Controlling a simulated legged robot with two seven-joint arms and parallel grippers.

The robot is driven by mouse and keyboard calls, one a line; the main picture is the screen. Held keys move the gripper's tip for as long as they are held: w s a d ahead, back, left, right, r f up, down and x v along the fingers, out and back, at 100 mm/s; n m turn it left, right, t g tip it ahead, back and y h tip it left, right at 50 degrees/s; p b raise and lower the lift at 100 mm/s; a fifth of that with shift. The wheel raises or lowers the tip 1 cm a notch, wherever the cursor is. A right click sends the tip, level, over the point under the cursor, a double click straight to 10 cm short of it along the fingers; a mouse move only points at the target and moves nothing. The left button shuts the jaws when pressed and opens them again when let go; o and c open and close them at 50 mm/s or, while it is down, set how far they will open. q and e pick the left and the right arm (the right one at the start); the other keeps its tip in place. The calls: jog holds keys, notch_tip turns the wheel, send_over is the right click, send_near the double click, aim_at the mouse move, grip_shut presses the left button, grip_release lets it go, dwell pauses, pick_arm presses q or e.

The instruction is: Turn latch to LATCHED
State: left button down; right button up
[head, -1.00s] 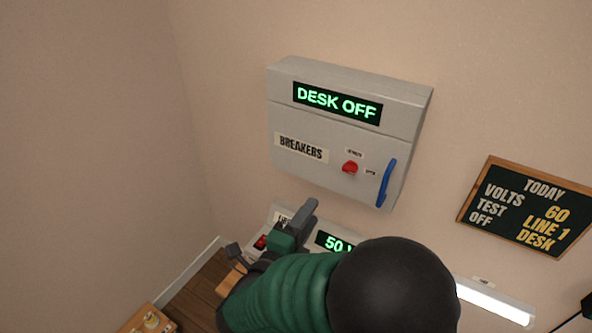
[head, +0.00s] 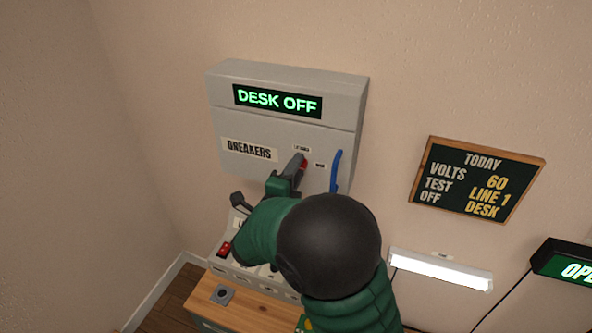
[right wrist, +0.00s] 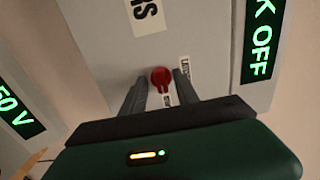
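The latch is a small red knob (head: 304,164) on the front of the grey breaker box (head: 225,115). In the right wrist view the red knob (right wrist: 161,76) shows whole, its narrow end toward the small OPEN label (right wrist: 167,100). The LATCHED label (right wrist: 185,67) is partly behind a finger. My right gripper (head: 299,162) is at the knob. In the right wrist view its two fingers (right wrist: 160,78) are apart, one on each side of the knob, with small gaps; I see no clear grip. My left gripper is not in view.
A blue handle (head: 336,171) stands just right of the latch. A sloped console with a red switch (head: 224,248) sits below the box, on a wooden desk (head: 245,315). A chalkboard (head: 478,180) and a lit lamp (head: 441,269) are to the right.

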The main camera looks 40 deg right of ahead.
jog(key=shift+d, duration=0.1)
grip_shut()
dwell(0.4)
jog(key=shift+a+n+p, duration=0.2)
jog(key=shift+n+p, duration=6.45)
jog(key=shift+n, duration=2.35)
